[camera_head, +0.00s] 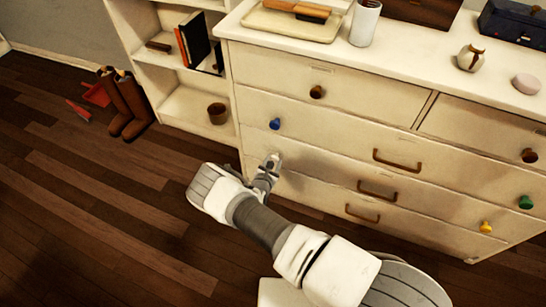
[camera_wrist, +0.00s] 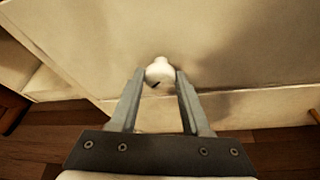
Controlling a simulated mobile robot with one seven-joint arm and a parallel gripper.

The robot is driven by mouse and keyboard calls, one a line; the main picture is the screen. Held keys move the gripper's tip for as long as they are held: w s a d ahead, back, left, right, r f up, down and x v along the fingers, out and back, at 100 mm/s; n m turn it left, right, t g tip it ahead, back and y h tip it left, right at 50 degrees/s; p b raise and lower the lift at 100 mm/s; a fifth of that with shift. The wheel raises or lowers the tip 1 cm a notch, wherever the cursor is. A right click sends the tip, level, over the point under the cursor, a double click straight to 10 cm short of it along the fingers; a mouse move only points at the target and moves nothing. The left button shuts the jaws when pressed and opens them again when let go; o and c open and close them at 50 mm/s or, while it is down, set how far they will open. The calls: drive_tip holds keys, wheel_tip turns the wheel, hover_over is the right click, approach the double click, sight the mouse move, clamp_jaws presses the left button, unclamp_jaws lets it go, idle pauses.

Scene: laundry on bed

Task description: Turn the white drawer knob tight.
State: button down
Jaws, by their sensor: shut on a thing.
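The white drawer knob (camera_wrist: 159,71) sits on the cream drawer front (camera_wrist: 230,45) in the wrist view, with a small dark mark on its face. My gripper (camera_wrist: 160,78) has one finger on each side of the knob, and the fingertips are shut on it. In the head view my gripper (camera_head: 273,161) reaches the left end of a lower drawer of the cream dresser (camera_head: 300,130). Whether the knob sits flush with the drawer front is hard to tell.
A blue knob (camera_head: 275,124) is just above my gripper. Brown handles (camera_head: 397,160), a green knob (camera_head: 526,202) and a yellow knob (camera_head: 485,227) are to the right. An open shelf (camera_head: 190,105) and brown boots (camera_head: 130,100) stand left. The wooden floor in front is clear.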

drive_tip(key=m+y+p, duration=0.1)
drive_tip(key=m+p, duration=0.1)
drive_tip(key=shift+d+r+t+p, duration=0.15)
drive_tip(key=shift+t+p, duration=0.15)
drive_tip(key=shift+t, duration=0.1)
drive_tip(key=shift+m+t+y+p, duration=0.45)
drive_tip(key=shift+m+p, duration=0.2)
drive_tip(key=shift+m, duration=0.25)
drive_tip(key=shift+f+m+t+y, duration=0.35)
drive_tip(key=shift+m+y, duration=0.1)
drive_tip(key=shift+m, duration=0.65)
drive_tip(key=shift+f+m+t+y+b, duration=0.15)
drive_tip(key=shift+m+t+y+b, duration=0.3)
drive_tip(key=shift+m+b, duration=0.4)
drive_tip(key=m+t+b, duration=0.2)
drive_tip(key=m+b, duration=0.1)
drive_tip(key=m, duration=0.1)
drive_tip(key=shift+f, duration=0.1)
drive_tip(key=m+t+b, duration=0.1)
drive_tip(key=m+b, duration=0.1)
drive_tip(key=m, duration=0.2)
drive_tip(key=shift+b, duration=0.4)
drive_tip(key=m+b, duration=0.1)
drive_tip(key=m, duration=0.1)
drive_tip(key=m+t+h+b, duration=0.1)
drive_tip(key=m, duration=0.1)
drive_tip(key=shift+h, duration=0.25)
drive_tip(key=shift+m+t+h+b, duration=0.6)
drive_tip(key=shift+m+h, duration=0.3)
drive_tip(key=shift+m, duration=1.25)
